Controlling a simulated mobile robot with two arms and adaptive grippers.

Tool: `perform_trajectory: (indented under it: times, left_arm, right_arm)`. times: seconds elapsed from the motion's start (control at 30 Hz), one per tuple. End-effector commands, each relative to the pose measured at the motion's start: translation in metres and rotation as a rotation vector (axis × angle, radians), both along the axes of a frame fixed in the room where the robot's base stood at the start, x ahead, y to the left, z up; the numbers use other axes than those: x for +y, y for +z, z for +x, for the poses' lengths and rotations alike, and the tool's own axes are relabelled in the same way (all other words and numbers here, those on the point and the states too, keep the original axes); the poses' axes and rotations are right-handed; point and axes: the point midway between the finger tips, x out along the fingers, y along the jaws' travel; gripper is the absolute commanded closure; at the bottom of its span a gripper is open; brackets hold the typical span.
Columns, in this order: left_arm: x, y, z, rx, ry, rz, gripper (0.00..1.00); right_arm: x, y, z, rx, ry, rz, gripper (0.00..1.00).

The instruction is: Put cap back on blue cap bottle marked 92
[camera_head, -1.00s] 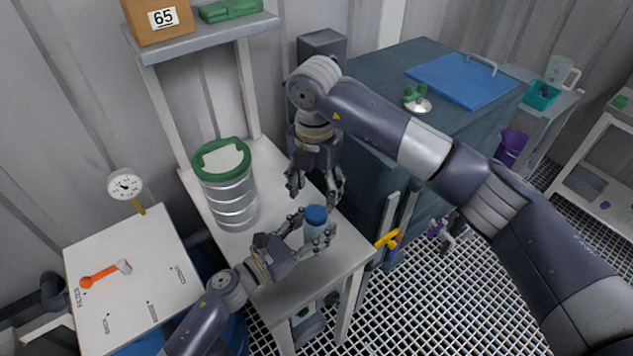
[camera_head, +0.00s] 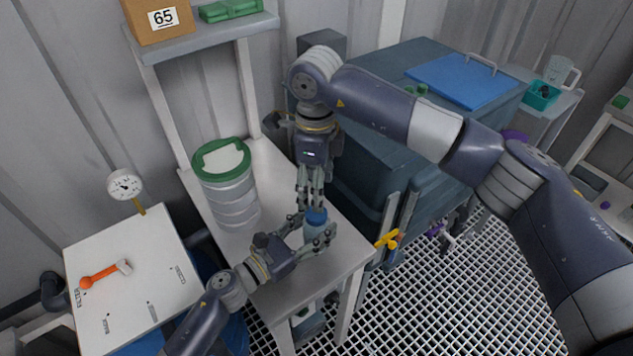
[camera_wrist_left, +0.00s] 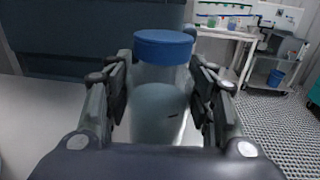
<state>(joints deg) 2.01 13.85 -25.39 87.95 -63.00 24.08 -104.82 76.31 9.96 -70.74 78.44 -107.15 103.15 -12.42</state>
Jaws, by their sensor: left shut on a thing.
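A clear bottle with pale contents (camera_wrist_left: 158,105) stands upright on the light table. My left gripper (camera_head: 310,238) is shut around its body, with a finger on each side in the left wrist view. A blue cap (camera_wrist_left: 163,47) sits on the bottle's top and also shows in the head view (camera_head: 316,215). My right gripper (camera_head: 311,205) points down over the cap in the head view. Its fingers look close together, and their opening is unclear. It does not show in the left wrist view. I cannot read a number on the bottle.
A ribbed metal canister with a green rim (camera_head: 231,190) stands left of the bottle on the table (camera_head: 275,292). A dark blue-grey cabinet (camera_head: 385,150) stands to the right.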

Motion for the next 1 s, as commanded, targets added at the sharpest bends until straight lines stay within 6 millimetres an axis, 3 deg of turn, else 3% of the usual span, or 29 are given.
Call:
perform_trajectory:
  times: [0.2, 0.37, 0.83, 1.0]
  left_arm:
    - [0.000, 0.000, 0.000, 0.000, 0.001, 0.000, 1.00]
    - [0.000, 0.000, 0.000, 0.000, 0.000, 0.000, 1.00]
    - [0.000, 0.000, 0.000, 0.000, 0.000, 0.000, 1.00]
    - [0.000, 0.000, 0.000, 0.000, 0.000, 0.000, 1.00]
  right_arm:
    - [-0.001, 0.002, 0.000, 0.001, 0.312, -0.002, 0.42]
    - [-0.002, 0.003, 0.000, 0.003, 0.435, -0.001, 0.42]
    - [-0.002, 0.002, 0.000, 0.004, 0.471, -0.001, 0.42]
    - [-0.002, -0.014, -0.001, 0.007, 0.469, -0.002, 0.42]
